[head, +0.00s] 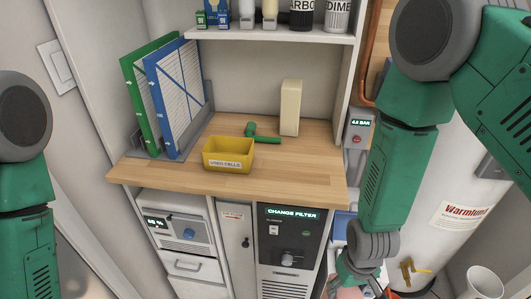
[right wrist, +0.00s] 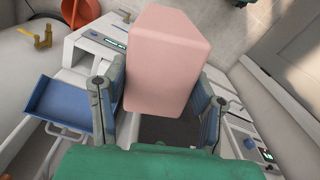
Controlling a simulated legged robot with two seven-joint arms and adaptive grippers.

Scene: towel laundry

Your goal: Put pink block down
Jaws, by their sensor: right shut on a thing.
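The pink block (right wrist: 165,62) fills the middle of the right wrist view. It sits between the two fingers of my right gripper (right wrist: 158,100), which is shut on it. In the head view my right gripper (head: 358,275) is low at the right, beside the wooden counter and in front of the white tank, partly cut off by the bottom edge. The block is hardly visible there. My left arm shows at the left edge of the head view, but its gripper is out of view.
A blue tray (right wrist: 68,103) is left of the block. A white tank (head: 440,185) stands at the right.

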